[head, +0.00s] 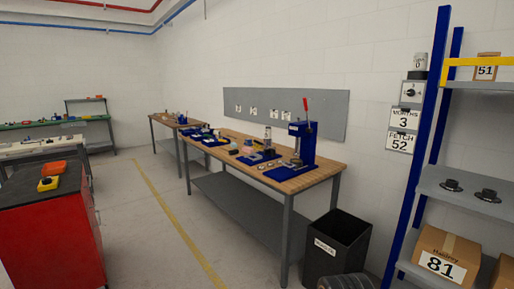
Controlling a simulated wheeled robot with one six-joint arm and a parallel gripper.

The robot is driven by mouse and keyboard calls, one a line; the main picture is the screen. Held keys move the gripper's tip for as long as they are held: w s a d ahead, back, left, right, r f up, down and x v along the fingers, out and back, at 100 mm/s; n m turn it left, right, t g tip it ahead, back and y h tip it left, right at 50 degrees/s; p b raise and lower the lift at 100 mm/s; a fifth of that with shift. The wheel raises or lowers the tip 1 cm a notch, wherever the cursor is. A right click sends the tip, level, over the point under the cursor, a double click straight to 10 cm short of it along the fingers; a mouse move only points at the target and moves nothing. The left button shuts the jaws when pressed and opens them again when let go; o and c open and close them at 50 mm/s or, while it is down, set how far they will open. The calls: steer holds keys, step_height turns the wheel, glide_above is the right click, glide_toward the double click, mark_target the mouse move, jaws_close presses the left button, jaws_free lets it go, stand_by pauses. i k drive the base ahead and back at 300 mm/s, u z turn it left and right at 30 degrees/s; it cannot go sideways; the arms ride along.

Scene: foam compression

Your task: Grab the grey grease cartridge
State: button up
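I cannot clearly make out a grey grease cartridge in the head view. A small upright greyish object (267,135) stands on the wooden workbench (318,176), left of a blue press with a red lever (301,143). It is too small to tell what it is. Small parts lie on blue mats (248,159) on the same bench. My gripper is not in view.
A black bin (336,248) stands at the bench's right end. A blue-post shelf (470,188) with boxes (446,255) is at the right. A red cabinet (52,232) is at the left. The floor between, with a yellow line (181,232), is clear.

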mark_target(268, 130)
steer(key=u, duration=0.55)
steer(key=i, duration=1.3)
steer(key=u, duration=0.55)
steer(key=i, duration=2)
steer(key=z, duration=0.8)
steer(key=i, duration=1.1)
steer(key=z, duration=0.95)
